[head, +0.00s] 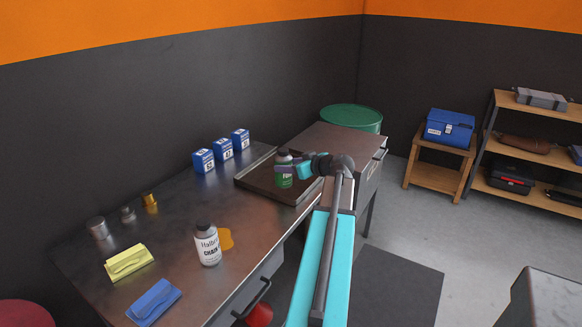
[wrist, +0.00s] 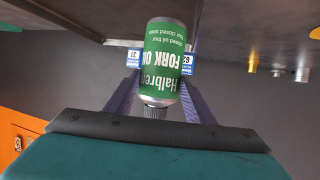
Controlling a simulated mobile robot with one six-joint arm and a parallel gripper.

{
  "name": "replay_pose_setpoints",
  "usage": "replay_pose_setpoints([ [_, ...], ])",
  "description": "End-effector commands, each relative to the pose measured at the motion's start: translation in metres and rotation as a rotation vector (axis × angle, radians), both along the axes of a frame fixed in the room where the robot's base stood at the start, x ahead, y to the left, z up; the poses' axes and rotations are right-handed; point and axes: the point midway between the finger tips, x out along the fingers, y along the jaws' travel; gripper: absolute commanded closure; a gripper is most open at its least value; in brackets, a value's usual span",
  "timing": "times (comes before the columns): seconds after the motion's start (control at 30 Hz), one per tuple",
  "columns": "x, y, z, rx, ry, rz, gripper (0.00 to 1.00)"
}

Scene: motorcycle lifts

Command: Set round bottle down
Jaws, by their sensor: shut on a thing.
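My gripper (head: 293,170) is shut on the round bottle (head: 284,177), a green fork-oil bottle with a grey top. The bottle also shows in the wrist view (wrist: 166,60), between the two purple fingers, where the picture is upside down. In the head view the bottle is upright over the dark, shallow tray (head: 254,184) at the far end of the metal bench. I cannot tell whether its base touches the tray.
On the bench (head: 178,228) stand three blue boxes (head: 223,150), a white chain bottle (head: 208,246) by an orange spill (head: 226,238), small metal pieces, a yellow cloth (head: 128,262) and a blue cloth (head: 154,302). A green drum (head: 351,118) stands behind.

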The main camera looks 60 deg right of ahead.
Motion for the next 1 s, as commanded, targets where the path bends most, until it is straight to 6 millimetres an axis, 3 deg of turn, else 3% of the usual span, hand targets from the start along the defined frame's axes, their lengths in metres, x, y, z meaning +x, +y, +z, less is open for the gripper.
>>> replay_pose_setpoints([
  [0.5,0.018,-0.049,-0.003,0.0,-0.002,-0.001,0.85],
  [1.0,0.018,-0.052,-0.005,0.0,-0.002,-0.002,0.85],
])
